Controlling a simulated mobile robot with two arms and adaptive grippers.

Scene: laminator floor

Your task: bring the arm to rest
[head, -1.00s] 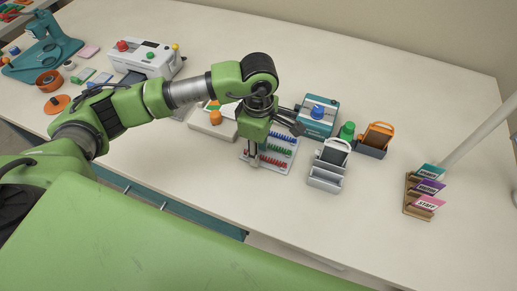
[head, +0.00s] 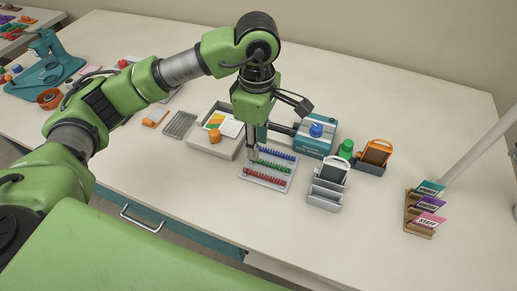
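My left arm comes in from the left and reaches over the table, bent at a green and black elbow-like joint. My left gripper (head: 276,130) hangs below its green wrist housing. One grey finger points down above the pin rack, and a dark finger juts out to the right near the teal device, so the fingers stand wide apart. I see nothing held between them. Whether the lower finger touches the rack (head: 265,180) cannot be told. My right gripper is not in view.
A teal device with a blue knob (head: 316,131) stands right of the gripper. A grey tray (head: 203,139) is to its left. A grey holder (head: 324,197), an orange-framed badge (head: 377,152) and a wooden card stand (head: 418,226) are further right. The front right table is clear.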

